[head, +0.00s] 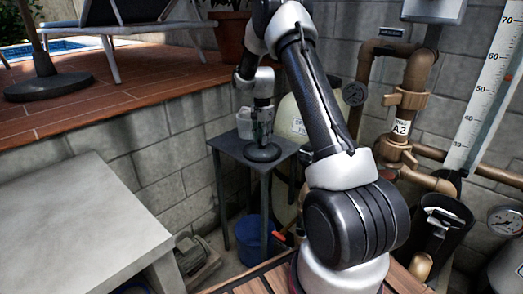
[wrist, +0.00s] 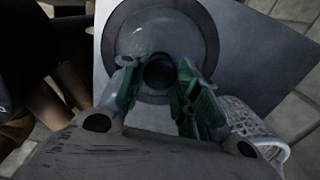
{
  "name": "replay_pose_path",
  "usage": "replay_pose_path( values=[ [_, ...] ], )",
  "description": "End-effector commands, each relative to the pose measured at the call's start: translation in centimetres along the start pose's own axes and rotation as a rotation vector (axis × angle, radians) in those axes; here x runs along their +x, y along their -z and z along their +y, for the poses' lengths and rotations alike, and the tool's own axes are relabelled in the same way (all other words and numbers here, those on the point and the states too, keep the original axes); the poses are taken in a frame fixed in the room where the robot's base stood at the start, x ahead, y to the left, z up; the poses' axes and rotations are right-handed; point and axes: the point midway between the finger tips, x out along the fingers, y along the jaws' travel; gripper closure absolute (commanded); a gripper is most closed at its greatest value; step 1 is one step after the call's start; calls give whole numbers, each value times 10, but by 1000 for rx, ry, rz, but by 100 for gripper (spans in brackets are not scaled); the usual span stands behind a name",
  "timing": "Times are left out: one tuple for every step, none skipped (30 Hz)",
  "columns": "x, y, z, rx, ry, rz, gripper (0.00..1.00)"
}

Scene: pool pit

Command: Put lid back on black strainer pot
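The lid (head: 262,153), a round disc with a dark rim, lies flat on the small grey table in the head view. In the wrist view the lid (wrist: 207,45) shows a paler clear middle and a dark round knob (wrist: 160,71). My gripper (head: 262,138) points straight down over the lid's middle. In the wrist view its green-padded fingers (wrist: 160,84) stand apart on either side of the knob, with gaps visible, so it looks open. The black strainer pot (head: 447,240) stands at the right of the head view with its top uncovered; its inside is mostly dark.
A white mesh basket (wrist: 250,122) is close beside my gripper; it also shows in the head view (head: 243,124). The small table (head: 227,146) stands by a tan tank (head: 291,118). Brown pipes (head: 407,100) and a ruler board (head: 487,90) are near the pot. A grey bench (head: 80,215) is at left.

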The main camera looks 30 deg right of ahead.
Motion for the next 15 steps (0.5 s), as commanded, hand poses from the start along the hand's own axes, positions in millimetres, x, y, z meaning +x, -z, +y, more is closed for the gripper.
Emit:
replay_pose_path(
  values=[
    [0,0,0,0,0,0,92],
    [0,0,0,0,0,0,91],
    [0,0,0,0,0,0,91],
    [0,0,0,0,0,0,91],
    [0,0,0,0,0,0,91],
    [0,0,0,0,0,0,91],
    [0,0,0,0,0,0,91],
    [0,0,0,0,1,0,91],
    [0,0,0,0,1,0,91],
    [0,0,0,0,1,0,91],
    [0,0,0,0,1,0,91],
    [-1,0,0,0,1,1,91],
    [-1,0,0,0,1,1,91],
    [-1,0,0,0,1,1,91],
    [-1,0,0,0,1,1,91]
  ],
)
